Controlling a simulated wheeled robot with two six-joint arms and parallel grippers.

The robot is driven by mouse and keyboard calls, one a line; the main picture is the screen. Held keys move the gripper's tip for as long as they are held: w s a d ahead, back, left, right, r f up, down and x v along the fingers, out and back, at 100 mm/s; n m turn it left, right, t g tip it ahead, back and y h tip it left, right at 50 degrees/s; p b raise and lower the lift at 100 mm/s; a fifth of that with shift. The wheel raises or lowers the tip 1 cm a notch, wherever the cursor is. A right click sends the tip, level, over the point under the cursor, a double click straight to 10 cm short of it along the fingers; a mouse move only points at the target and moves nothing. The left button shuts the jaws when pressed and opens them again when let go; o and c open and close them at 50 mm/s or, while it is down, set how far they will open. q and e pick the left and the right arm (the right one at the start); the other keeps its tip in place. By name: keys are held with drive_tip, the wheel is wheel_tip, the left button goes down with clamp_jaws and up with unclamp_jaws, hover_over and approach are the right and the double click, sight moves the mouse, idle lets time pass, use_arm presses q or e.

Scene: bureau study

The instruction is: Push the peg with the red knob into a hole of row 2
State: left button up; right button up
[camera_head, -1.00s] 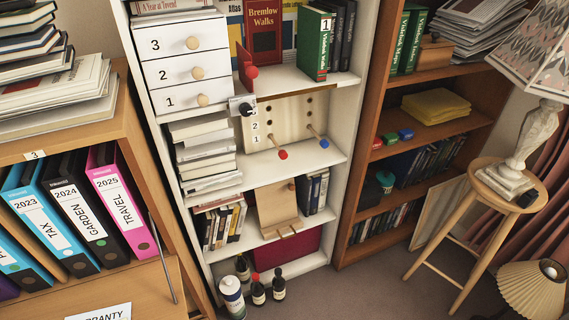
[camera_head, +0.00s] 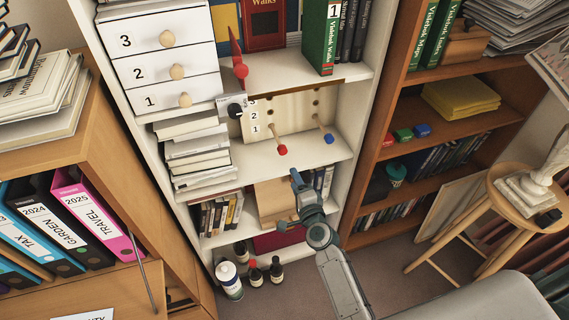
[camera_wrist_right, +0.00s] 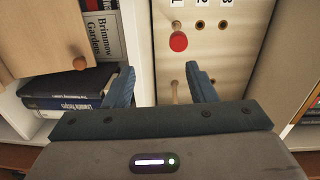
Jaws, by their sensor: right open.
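The peg with the red knob (camera_head: 282,149) sticks out of a pale pegboard (camera_head: 289,107) on a shelf of the white bookcase. Its stem meets the board at the row labelled 1. Holes of rows 2 and 3 above it look empty. A peg with a blue knob (camera_head: 328,138) stands to its right. My right gripper (camera_head: 296,178) is below the board, apart from the pegs. In the right wrist view the red knob (camera_wrist_right: 178,41) shows beyond the open, empty fingers (camera_wrist_right: 162,82). My left gripper is out of view.
White drawers (camera_head: 163,66) and stacked books (camera_head: 195,155) stand left of the board. A black knob (camera_head: 235,110) juts out beside its left edge. A wooden panel with a knob (camera_wrist_right: 50,40) and upright books are near the fingers.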

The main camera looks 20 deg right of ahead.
sight(284, 153)
drive_tip(key=shift+m+t, duration=0.3)
drive_tip(key=shift+w+a+r+b, duration=0.15)
drive_tip(key=shift+w+r, duration=0.25)
drive_tip(key=shift+w, duration=1.6)
drive_tip(key=shift+w+a+r+b, duration=0.1)
drive_tip(key=shift+w+r, duration=0.3)
drive_tip(key=shift+w, duration=1.6)
drive_tip(key=shift+w+a+r+b, duration=0.15)
drive_tip(key=shift+w+r, duration=0.25)
drive_tip(key=shift+w, duration=1.6)
drive_tip(key=c, duration=1)
drive_tip(key=shift+c, duration=0.3)
drive_tip(key=shift+s, duration=0.1)
